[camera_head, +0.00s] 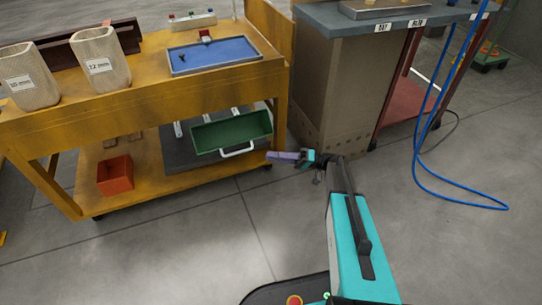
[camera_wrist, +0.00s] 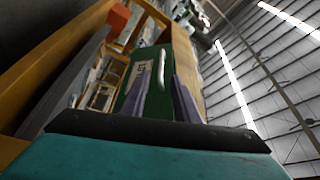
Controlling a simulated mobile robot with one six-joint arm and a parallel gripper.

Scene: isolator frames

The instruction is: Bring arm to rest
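My gripper (camera_head: 273,156) has purple fingers and is stretched out to the left at the end of my teal and black arm, in front of the yellow cart's lower right side. In the wrist view my gripper (camera_wrist: 156,90) shows two fingers apart, with nothing held between them. Behind the gap is a green tray (camera_wrist: 138,72) with a white handle. In the head view the green tray (camera_head: 215,137) sits on the cart's lower shelf, left of my gripper; I cannot tell the exact distance.
The yellow cart (camera_head: 150,105) carries a blue tray (camera_head: 225,52) and two beige containers on top, and a red bin (camera_head: 115,175) below. Blue hoses (camera_head: 470,205) loop onto the floor. Open floor lies left of my arm.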

